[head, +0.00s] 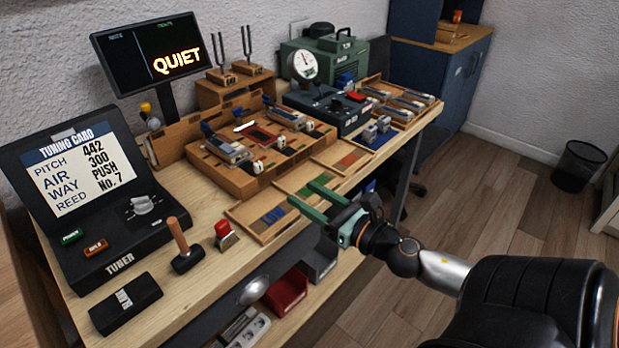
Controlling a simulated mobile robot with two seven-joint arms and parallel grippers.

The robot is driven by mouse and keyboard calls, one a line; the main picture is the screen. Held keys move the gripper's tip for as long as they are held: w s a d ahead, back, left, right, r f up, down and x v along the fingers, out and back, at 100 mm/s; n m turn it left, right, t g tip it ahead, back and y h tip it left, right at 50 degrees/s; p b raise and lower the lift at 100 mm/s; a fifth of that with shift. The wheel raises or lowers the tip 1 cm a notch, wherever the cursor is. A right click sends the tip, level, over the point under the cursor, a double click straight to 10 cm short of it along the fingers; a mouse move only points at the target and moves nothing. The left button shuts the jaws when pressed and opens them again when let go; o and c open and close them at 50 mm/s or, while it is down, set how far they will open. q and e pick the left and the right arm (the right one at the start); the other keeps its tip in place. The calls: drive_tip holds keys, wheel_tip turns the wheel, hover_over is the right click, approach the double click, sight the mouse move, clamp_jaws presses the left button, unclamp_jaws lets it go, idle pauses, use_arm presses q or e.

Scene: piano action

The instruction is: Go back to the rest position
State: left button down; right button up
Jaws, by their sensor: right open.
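My right gripper (318,204) comes in from the lower right with green fingers spread apart and nothing between them. It is over the front edge of the wooden workbench (205,270), in front of the shallow trays with coloured strips. My right arm reaches back to the lower right corner. My left gripper is not in view.
The bench holds a tuner (100,200), a hammer (186,246), a red-topped button (225,235), a wooden rack (240,165) and a gauge box (325,105). A monitor (150,55) reads QUIET. Floor (480,190) at right is clear up to a black bin (579,165).

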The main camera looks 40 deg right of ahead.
idle(0.5)
